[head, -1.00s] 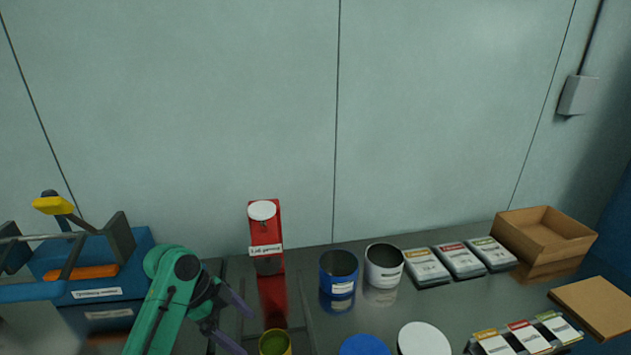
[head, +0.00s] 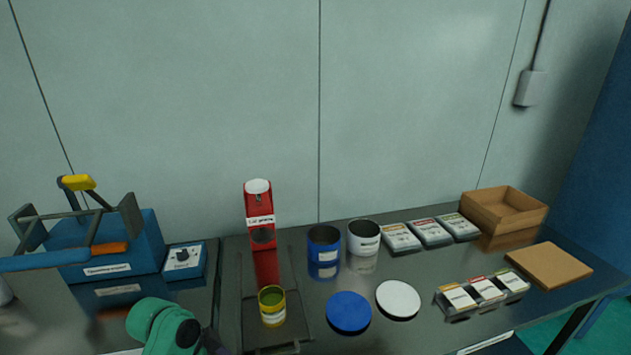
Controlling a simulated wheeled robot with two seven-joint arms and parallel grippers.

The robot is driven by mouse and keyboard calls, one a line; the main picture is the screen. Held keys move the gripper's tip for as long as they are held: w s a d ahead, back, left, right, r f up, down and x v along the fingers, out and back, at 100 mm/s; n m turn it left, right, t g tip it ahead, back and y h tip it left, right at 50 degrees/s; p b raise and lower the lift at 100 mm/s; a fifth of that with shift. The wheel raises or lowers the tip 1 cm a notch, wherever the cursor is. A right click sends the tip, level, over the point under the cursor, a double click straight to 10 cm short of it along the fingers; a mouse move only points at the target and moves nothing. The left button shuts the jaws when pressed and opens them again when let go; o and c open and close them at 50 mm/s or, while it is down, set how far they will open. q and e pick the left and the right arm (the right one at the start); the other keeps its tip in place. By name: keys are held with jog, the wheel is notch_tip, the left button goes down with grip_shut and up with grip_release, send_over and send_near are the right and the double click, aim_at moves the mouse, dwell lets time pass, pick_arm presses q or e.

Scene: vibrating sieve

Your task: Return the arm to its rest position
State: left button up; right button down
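My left arm, green with a dark wrist (head: 175,330), comes in at the bottom left of the head view. Only a small piece of a purple-grey finger (head: 218,346) shows at the bottom edge, so the state of the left gripper cannot be read. My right arm and gripper are not in view. The yellow can (head: 272,306) with green contents stands upright on the dark tray in front of the red device (head: 260,215), apart from my arm.
The blue sieve machine (head: 110,250) and its control box (head: 184,261) stand at the left. Blue can (head: 323,252), white can (head: 363,237), blue lid (head: 348,312), white lid (head: 398,299), labelled packs (head: 430,232), sample rack (head: 483,296), wooden box (head: 504,212) and brown board (head: 548,265) occupy the right.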

pick_arm(q)
jog(key=s+a+f+n+t+y, duration=0.1)
jog(key=s+a+f+n+y, duration=0.1)
jog(key=s+n, duration=0.35)
jog(key=s+a+f+n+t+y, duration=0.1)
jog(key=s+a+f+n+y, duration=0.15)
jog(key=s+n, duration=0.35)
jog(key=s+f+m+g+b, duration=0.1)
jog(key=s+f, duration=0.1)
jog(key=f, duration=1)
jog(key=s+f+m, duration=0.1)
jog(key=s+f, duration=0.1)
jog(key=f, duration=0.9)
jog(key=s+a+f+g+b, duration=0.1)
jog(key=s+a+f, duration=0.2)
jog(key=s+f, duration=1.2)
jog(key=shift+s+g, duration=0.3)
jog(key=shift+s, duration=0.25)
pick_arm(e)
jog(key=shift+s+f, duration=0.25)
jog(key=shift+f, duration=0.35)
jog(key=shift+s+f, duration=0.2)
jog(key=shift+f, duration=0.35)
